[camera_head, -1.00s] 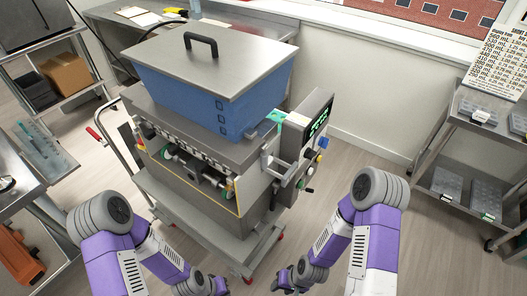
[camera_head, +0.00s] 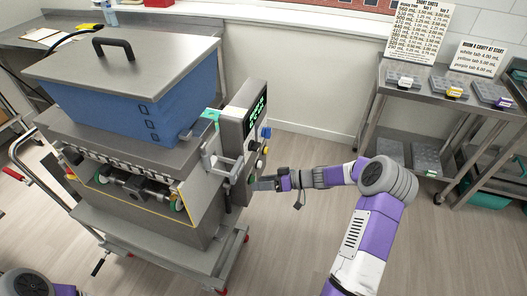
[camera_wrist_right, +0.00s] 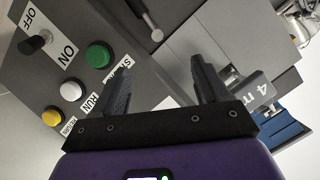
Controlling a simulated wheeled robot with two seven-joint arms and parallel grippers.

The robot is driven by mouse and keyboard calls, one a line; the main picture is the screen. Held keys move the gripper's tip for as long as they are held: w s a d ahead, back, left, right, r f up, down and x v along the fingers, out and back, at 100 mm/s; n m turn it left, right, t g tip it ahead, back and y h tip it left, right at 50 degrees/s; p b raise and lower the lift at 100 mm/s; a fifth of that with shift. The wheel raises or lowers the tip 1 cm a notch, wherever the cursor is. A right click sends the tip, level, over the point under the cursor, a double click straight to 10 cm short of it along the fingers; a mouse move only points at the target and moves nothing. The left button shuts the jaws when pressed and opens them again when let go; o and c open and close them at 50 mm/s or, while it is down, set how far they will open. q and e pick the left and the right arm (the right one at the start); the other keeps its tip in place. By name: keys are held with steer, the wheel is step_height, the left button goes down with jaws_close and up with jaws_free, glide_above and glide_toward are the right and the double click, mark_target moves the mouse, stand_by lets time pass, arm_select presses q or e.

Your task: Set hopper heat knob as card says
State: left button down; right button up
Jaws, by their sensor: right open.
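The depositor has a blue hopper (camera_head: 130,90) with a grey lid and a control box (camera_head: 240,125) with a lit green display on its right side. A blue knob (camera_head: 266,132) sticks out of that box; I cannot tell which control is the hopper heat knob. My right gripper (camera_head: 267,183) is open and empty beside the lower part of the box. In the right wrist view, its open fingers (camera_wrist_right: 155,75) are in front of the panel, with a green button (camera_wrist_right: 98,55), a white button (camera_wrist_right: 71,90), a yellow button (camera_wrist_right: 52,116) and a black ON/OFF switch (camera_wrist_right: 37,44). My left gripper is out of view.
Two printed cards (camera_head: 419,37) and (camera_head: 484,58) stand on the right shelf unit (camera_head: 430,85), above several grey trays. A lever with a round end (camera_wrist_right: 156,34) lies beyond the fingers.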

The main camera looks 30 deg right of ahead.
mark_target(259, 147)
steer(key=w+d+r+n+t, duration=0.1)
steer(key=d+r+n+t, duration=0.3)
steer(key=d+r, duration=0.5)
steer(key=shift+m+t+y, duration=0.3)
steer(key=shift+m, duration=0.2)
steer(key=b+x, duration=0.1)
steer(key=x, duration=0.6)
steer(key=shift+w+a+r+b, duration=0.1)
steer(key=shift+w+r+b, duration=0.05)
steer(key=shift+w+b, duration=0.2)
steer(key=c, duration=1.1)
steer(key=shift+o, duration=0.2)
